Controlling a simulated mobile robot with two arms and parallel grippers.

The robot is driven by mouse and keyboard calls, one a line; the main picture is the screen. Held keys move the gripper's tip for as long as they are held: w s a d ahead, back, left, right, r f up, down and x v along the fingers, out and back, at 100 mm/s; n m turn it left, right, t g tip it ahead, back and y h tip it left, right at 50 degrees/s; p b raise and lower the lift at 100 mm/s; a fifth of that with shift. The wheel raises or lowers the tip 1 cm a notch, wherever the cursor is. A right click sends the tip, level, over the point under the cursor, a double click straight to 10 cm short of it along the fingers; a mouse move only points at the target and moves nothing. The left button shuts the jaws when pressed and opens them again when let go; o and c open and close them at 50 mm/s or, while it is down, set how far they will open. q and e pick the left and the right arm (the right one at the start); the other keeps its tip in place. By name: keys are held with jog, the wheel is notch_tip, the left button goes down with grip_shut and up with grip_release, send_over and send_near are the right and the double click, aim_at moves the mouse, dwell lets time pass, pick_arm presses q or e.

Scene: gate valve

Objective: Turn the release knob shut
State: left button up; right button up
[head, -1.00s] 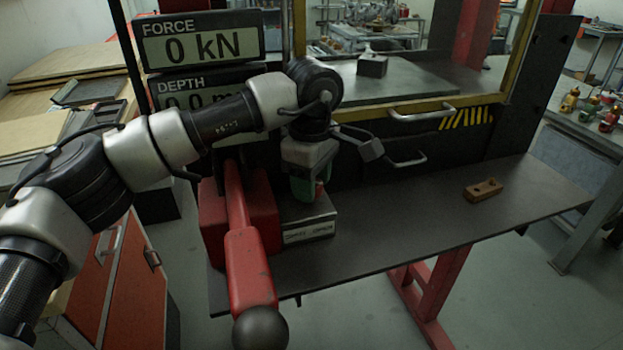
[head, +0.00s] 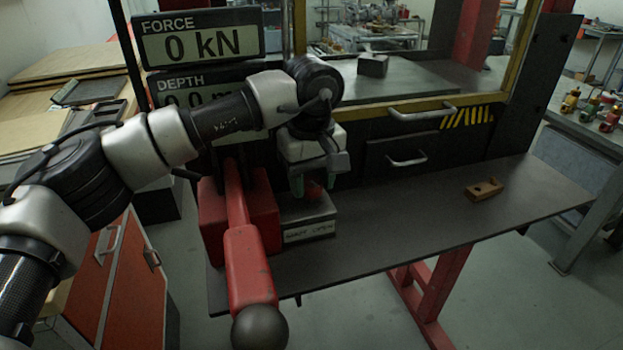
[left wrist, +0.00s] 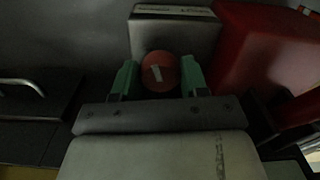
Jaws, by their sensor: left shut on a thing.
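The release knob is a round red knob (left wrist: 160,72) with a short white mark on its face, slightly tilted in the left wrist view. It sits on a grey box (head: 308,220) with a label that seems to read "SHUT OPEN". In the head view a bit of the red knob (head: 315,191) shows below my left gripper (head: 312,186). In the left wrist view the green fingertips of my left gripper (left wrist: 159,80) stand on both sides of the knob and are shut on it. My right gripper is not in view.
A red lever (head: 247,265) with a dark ball end stands left of the box, close to my left arm. A red housing (head: 208,215) is behind it. A drawer handle (head: 407,161) is to the right. A brown block (head: 483,189) lies on the otherwise clear bench (head: 420,220).

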aim_at(311, 182)
pick_arm(q)
jog(key=shift+r+m, duration=0.1)
jog(key=shift+m, duration=1.5)
jog(key=o, duration=0.9)
jog(key=shift+o, duration=0.2)
notch_tip(311, 182, up, 11)
jog(key=shift+f, duration=0.2)
